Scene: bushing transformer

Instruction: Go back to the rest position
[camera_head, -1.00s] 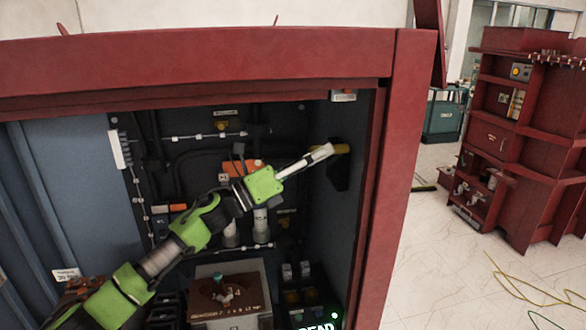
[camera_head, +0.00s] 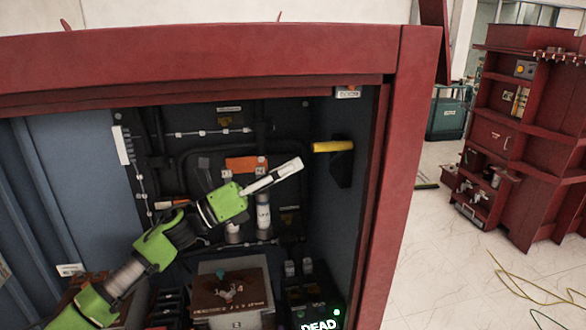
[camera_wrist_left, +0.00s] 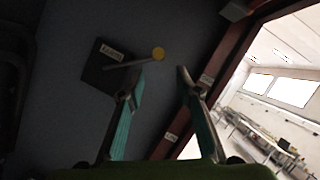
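My left gripper (camera_head: 297,164) reaches into the red-framed cabinet (camera_head: 200,62) from the left. Its fingers point right, toward the inner side wall, and it holds nothing. In the left wrist view the two fingers (camera_wrist_left: 160,85) stand apart, so it is open. The yellow handle (camera_head: 332,146) on a dark block (camera_head: 341,168) is on the cabinet's right inner wall, apart from the fingertips. The handle's round yellow end (camera_wrist_left: 158,54) shows ahead of the fingers in the left wrist view. My right gripper is not in view.
Inside the cabinet, an orange label (camera_head: 246,164), grey cylinders (camera_head: 263,214), a brown-topped box (camera_head: 232,290) and a device reading "DEAD" (camera_head: 319,326) surround my arm. The red right post (camera_head: 398,170) bounds the opening. A red shelf unit (camera_head: 505,140) stands outside at right.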

